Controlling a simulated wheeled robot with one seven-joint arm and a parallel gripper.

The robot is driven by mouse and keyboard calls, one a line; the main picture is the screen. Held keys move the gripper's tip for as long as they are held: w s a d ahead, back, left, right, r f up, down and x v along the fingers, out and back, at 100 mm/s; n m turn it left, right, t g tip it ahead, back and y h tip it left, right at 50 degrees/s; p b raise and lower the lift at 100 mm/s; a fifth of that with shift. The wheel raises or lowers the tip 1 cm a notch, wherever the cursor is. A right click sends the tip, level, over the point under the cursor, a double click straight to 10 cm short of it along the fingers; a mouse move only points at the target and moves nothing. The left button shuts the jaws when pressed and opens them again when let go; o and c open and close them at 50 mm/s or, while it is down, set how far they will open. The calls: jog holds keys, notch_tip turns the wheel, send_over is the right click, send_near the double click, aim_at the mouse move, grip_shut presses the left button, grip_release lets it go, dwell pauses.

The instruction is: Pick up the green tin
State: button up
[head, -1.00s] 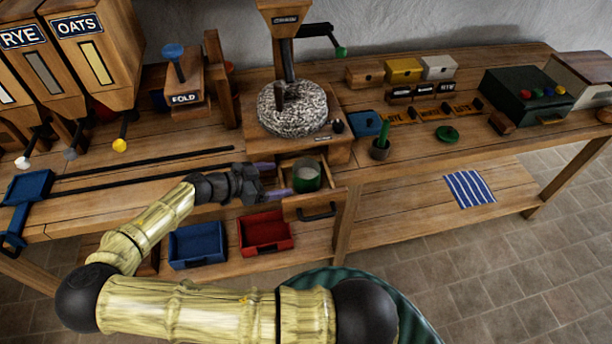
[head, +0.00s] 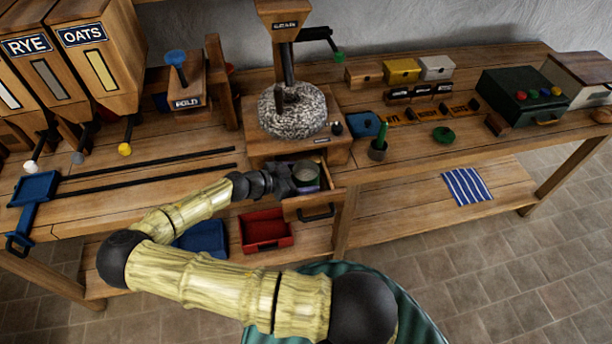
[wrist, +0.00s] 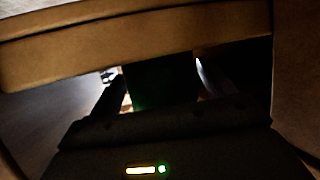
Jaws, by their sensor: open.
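The green tin (head: 307,172) stands in the pulled-out drawer (head: 335,203) under the stone mill, with its round pale top showing. My gripper (head: 297,185) is low at the drawer, right up against the tin's left side in the head view, and hides part of it. In the dark wrist view, the tin (wrist: 160,82) shows as a dark green block between my two fingers, one on each side. The fingers are open; whether either touches the tin I cannot tell.
The mill (head: 292,110) stands just behind the drawer, and a wooden edge (wrist: 140,50) crosses close above in the wrist view. A red bin (head: 265,230) and a blue bin (head: 203,238) sit below.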

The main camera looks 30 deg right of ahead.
jog(key=shift+x, duration=0.8)
jog(key=shift+a, duration=0.1)
jog(key=c, duration=0.9)
jog(key=shift+r, duration=0.1)
